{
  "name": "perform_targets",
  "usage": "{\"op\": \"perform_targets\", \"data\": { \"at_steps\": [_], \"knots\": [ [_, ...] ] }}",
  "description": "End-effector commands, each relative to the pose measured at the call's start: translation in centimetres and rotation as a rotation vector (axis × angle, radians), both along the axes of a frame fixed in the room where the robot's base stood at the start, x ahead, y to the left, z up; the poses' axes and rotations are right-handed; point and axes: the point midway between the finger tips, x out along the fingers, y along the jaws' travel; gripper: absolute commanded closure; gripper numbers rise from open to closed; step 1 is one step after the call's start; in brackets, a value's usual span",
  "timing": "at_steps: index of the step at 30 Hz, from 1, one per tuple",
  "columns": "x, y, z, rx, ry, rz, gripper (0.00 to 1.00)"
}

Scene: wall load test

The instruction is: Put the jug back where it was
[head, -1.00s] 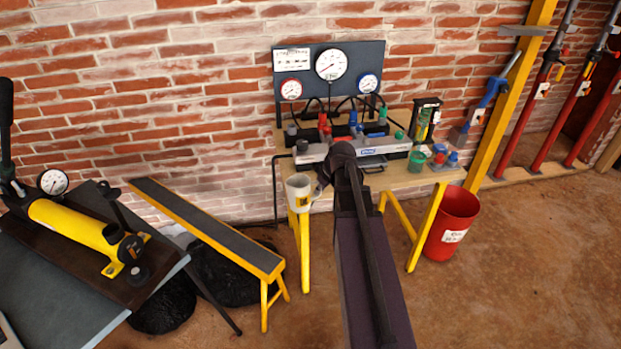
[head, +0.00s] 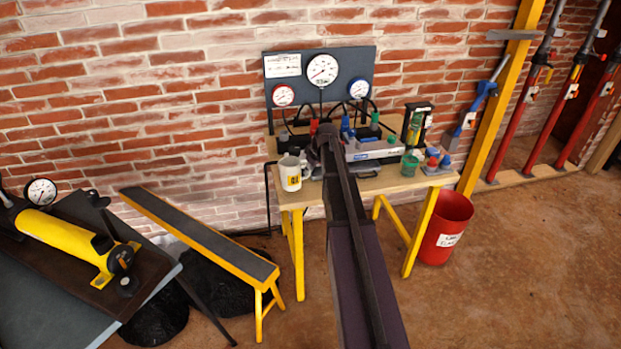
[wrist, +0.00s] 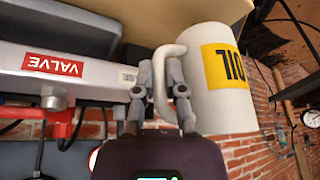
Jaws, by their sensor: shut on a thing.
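The jug (head: 291,174) is a white mug with a yellow OIL label. In the head view it is upright at the left front corner of the wooden table (head: 375,186); I cannot tell whether its base touches the top. In the head view my arm mostly hides the gripper.
A grey valve manifold (head: 375,150) runs along the table behind and right of the jug. A gauge panel (head: 320,82) stands behind. A yellow-legged bench (head: 200,235) and a red bucket (head: 443,228) flank the table.

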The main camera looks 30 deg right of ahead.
Motion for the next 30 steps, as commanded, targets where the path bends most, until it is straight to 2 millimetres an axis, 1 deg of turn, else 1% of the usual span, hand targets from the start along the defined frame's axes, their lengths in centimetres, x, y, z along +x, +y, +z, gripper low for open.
{"op": "perform_targets", "data": {
  "at_steps": [10,14,24,30],
  "knots": [
    [0.1,0.0,0.0,0.0,0.0,0.0,1.0],
    [0.1,0.0,-0.3,0.0,0.0,0.0,1.0],
    [0.1,0.0,-2.7,0.0,0.0,0.001,1.0],
    [0.1,0.0,-3.5,0.0,0.0,0.001,1.0]
  ]
}}
